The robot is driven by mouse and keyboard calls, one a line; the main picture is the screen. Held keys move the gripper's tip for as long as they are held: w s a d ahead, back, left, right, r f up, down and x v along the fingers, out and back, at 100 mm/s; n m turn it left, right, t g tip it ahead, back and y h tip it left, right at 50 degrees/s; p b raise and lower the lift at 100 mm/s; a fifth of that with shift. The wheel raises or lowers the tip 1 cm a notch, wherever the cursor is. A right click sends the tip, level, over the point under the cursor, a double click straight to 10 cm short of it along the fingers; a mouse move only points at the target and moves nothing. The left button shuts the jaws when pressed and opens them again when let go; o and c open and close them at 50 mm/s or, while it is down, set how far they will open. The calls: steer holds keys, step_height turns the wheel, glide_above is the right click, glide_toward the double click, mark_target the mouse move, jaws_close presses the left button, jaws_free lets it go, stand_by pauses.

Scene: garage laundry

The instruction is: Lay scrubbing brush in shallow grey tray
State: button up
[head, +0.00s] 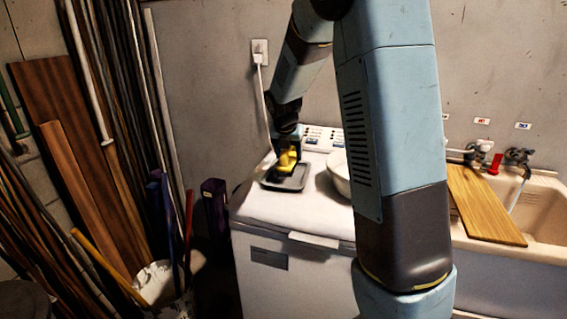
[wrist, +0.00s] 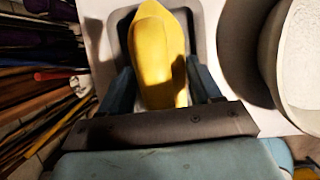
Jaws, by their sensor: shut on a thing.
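The yellow scrubbing brush (head: 287,160) is between the fingers of my gripper (head: 288,156), over the shallow grey tray (head: 294,183) on top of the white washing machine. In the wrist view the brush (wrist: 157,55) points away from my gripper (wrist: 161,88), with a finger on either side, and my gripper is shut on it. The tray's rim (wrist: 200,25) shows around the far part of the brush. I cannot tell whether the brush touches the tray floor. My gripper hides the brush's near end and the tray's near side.
A white bowl (head: 339,178) stands just right of the tray; its rim (wrist: 272,50) is close in the wrist view. A sink (head: 548,205) with a wooden board (head: 485,205) is at the right. Poles and planks (head: 85,190) lean at the left.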

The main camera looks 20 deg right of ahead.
steer(key=shift+w+a+f, duration=0.1)
steer(key=shift+w+f, duration=0.15)
steer(key=shift+f, duration=0.25)
step_height(320, 180, down, 3)
steer(key=shift+r, duration=0.15)
steer(key=o, duration=0.9)
steer(key=shift+o, duration=0.2)
